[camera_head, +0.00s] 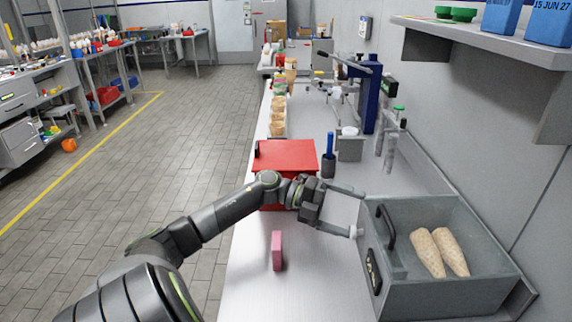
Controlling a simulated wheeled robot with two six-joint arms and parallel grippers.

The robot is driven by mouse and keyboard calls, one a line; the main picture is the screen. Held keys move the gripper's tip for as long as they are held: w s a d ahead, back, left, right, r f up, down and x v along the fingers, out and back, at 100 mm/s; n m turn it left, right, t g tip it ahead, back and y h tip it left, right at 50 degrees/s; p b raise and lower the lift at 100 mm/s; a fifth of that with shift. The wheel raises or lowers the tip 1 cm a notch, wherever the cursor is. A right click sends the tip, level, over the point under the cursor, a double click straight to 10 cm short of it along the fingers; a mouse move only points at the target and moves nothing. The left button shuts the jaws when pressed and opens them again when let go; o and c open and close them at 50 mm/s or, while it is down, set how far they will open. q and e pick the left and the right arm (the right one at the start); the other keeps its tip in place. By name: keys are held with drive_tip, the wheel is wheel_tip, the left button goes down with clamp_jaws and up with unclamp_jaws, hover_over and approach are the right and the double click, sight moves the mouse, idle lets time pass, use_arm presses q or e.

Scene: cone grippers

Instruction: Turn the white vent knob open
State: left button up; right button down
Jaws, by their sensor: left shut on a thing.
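The white vent knob (355,231) shows as a small white piece at the left side of a grey open-topped metal box (408,289). My left gripper (358,212) reaches the box from the left, its two fingers apart around the knob. The lower fingertip overlaps the white piece, and the upper one lies near the box's back left corner. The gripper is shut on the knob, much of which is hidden. How far the knob is turned cannot be told. My right gripper is not in view.
Two tan cones (440,253) lie in the box, which has a black handle (386,227) at its left side. A pink block (277,251) stands on the counter (318,287), below my left arm. A red box (285,156) stands behind the arm. The near counter is mostly clear.

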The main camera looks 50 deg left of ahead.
use_arm(q)
drive_tip(key=s+a+r, duration=0.2)
drive_tip(key=shift+s+r, duration=0.25)
drive_tip(key=shift+s, duration=0.15)
drive_tip(key=c, duration=0.7)
drive_tip(key=shift+s+d+r+p+v, duration=0.15)
drive_tip(key=shift+p+v, duration=0.8)
drive_tip(key=shift+v, duration=1.75)
drive_tip(key=shift+r+p+v, duration=0.25)
drive_tip(key=shift+p+v, duration=0.65)
drive_tip(key=shift+v, duration=1.8)
drive_tip(key=shift+s+d+r+p+v, duration=0.2)
drive_tip(key=shift+p+v, duration=0.75)
drive_tip(key=shift+v, duration=1.75)
drive_tip(key=shift+w+a, duration=0.15)
